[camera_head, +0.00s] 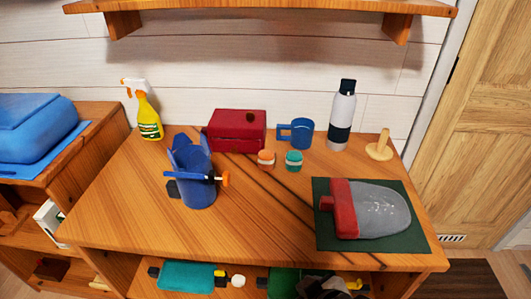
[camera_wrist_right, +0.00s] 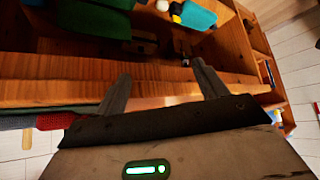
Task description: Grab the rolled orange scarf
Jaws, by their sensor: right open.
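A small rounded orange item (camera_head: 266,159) with a pale band stands on the tabletop, in front of a red box; it is the only roll-like orange thing I see, and I cannot tell for sure that it is the rolled scarf. My right gripper (camera_wrist_right: 161,68) is open and empty in the right wrist view, by the front edge of the wooden table and its lower shelf, well apart from the orange item. The orange item does not show in the right wrist view. My left gripper is not in view.
Beside the orange item are a teal one (camera_head: 293,161), the red box (camera_head: 237,130), a blue mug (camera_head: 301,132) and a blue holder (camera_head: 197,185). A red-and-grey object (camera_head: 370,209) lies on a dark mat at right. A teal item (camera_head: 187,276) lies on the lower shelf.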

